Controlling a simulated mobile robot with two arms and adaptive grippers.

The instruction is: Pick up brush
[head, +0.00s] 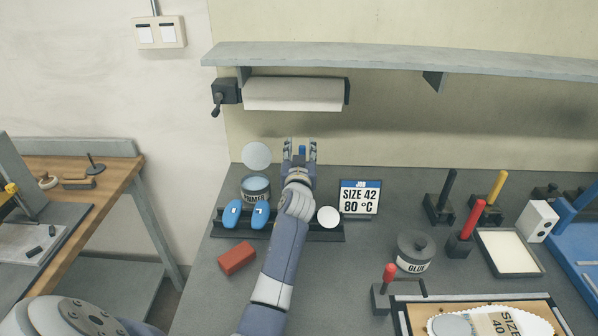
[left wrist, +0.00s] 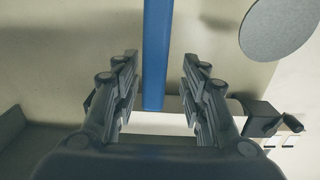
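My left gripper (head: 300,150) is raised at the back of the grey bench, in front of the wall and below the paper roll. A narrow blue bar (head: 302,151), which may be the brush's handle, shows between its fingers. In the left wrist view the blue bar (left wrist: 157,55) runs between the two open fingertips (left wrist: 159,75), with a gap on each side. Its bristles and lower end cannot be made out. My right gripper is not in view.
The primer tin (head: 256,190), a pale round disc (head: 257,156) and blue insoles (head: 232,214) stand left of my arm. A red block (head: 237,258) lies in front. A size sign (head: 360,197) and glue pot (head: 415,252) are at right. The paper roll (head: 293,94) hangs above.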

